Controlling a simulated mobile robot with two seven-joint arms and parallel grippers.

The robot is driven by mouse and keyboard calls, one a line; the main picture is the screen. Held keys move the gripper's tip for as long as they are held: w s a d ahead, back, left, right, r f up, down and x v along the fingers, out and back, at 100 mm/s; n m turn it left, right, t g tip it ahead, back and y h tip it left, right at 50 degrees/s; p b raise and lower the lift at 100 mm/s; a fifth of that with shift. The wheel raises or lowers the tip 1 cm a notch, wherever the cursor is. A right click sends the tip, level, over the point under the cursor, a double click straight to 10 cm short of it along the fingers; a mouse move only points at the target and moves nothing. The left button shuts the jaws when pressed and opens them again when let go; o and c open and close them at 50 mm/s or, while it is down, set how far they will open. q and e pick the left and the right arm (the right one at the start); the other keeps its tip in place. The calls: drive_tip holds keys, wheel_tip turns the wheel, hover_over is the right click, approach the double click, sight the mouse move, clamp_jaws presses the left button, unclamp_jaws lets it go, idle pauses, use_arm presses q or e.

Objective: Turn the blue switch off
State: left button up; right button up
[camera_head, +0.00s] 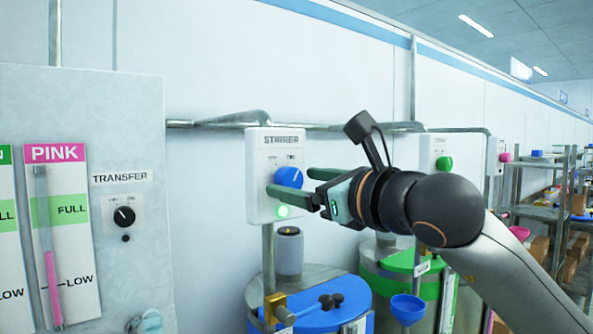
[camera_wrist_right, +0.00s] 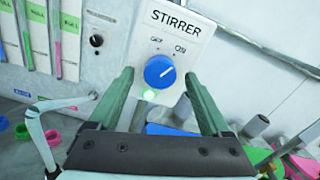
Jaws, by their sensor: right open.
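The blue switch (camera_head: 288,178) is a round knob on the front of a white box labelled STIRRER (camera_head: 265,150). In the right wrist view the knob (camera_wrist_right: 160,72) has a white pointer mark aimed to the upper right, toward the ON label. A small green light (camera_wrist_right: 149,95) glows just below it. My right gripper (camera_head: 291,182) is open in front of the box, its green fingers on either side of the knob. I see no grip on the knob; whether a fingertip touches it I cannot tell. My left gripper is not in view.
A grey panel (camera_head: 80,120) with a black TRANSFER knob (camera_head: 124,215) stands at the left. Below the stirrer box is a drum with a blue lid (camera_head: 330,312). A green knob (camera_head: 444,163) and green-lidded drum (camera_head: 400,262) are farther right, with shelves (camera_head: 540,213) beyond.

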drive_tip(key=shift+w+a, duration=0.4)
drive_tip(key=shift+w, duration=0.15)
clamp_jaws()
idle(0.4)
